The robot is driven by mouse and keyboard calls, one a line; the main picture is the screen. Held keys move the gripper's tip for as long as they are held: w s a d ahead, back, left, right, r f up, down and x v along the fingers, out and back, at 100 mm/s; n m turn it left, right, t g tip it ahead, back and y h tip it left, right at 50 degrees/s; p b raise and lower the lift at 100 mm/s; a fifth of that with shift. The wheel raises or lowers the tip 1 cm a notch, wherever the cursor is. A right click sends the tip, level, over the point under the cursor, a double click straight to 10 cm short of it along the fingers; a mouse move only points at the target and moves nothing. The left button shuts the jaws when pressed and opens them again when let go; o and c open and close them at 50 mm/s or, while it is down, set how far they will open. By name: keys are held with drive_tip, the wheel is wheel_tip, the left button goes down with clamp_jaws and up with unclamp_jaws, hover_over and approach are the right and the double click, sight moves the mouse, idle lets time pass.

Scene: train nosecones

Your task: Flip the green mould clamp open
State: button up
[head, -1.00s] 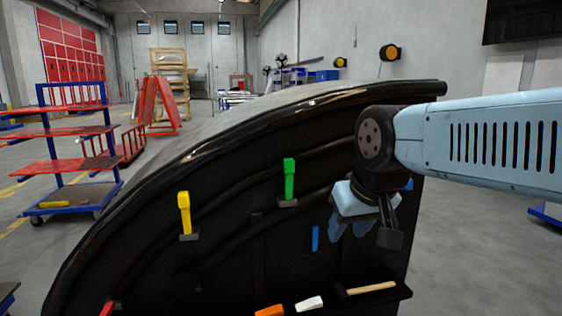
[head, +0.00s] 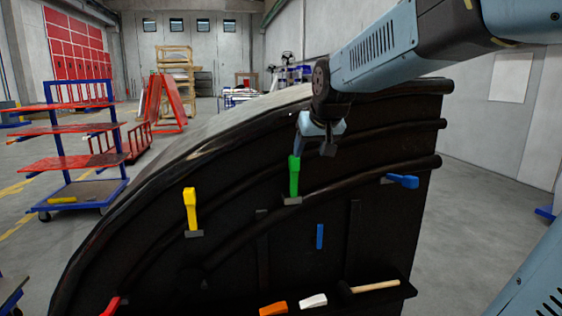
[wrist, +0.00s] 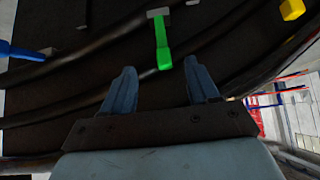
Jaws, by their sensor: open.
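The green clamp (head: 294,177) stands upright on its grey base on the black mould (head: 350,230), in the middle of the head view. In the wrist view the green clamp (wrist: 162,42) lies beyond and between the open fingers, its free end closest to them. My gripper (wrist: 161,82) is open and empty. In the head view my gripper (head: 298,150) is just above the top of the green handle, and the fingers partly overlap it there. I cannot tell whether they touch it; the wrist view shows a gap.
A yellow clamp (head: 190,211) stands to the left and a blue clamp (head: 402,181) lies sideways to the right. A red clamp (head: 112,305) is at lower left. A mould ledge (head: 400,290) holds a hammer (head: 372,287), with orange and white pieces beside it. Curved ribs cross the mould.

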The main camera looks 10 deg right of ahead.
approach(293, 160)
drive_tip(key=r, duration=0.1)
drive_tip(key=shift+t, duration=0.4)
drive_tip(key=x, duration=0.9)
drive_tip(key=d+x, duration=0.1)
drive_tip(key=x, duration=0.3)
drive_tip(key=shift+w+f, duration=0.15)
drive_tip(key=shift+w, duration=0.15)
clamp_jaws()
drive_tip(key=shift+d, duration=0.2)
drive_tip(key=shift+a, duration=0.2)
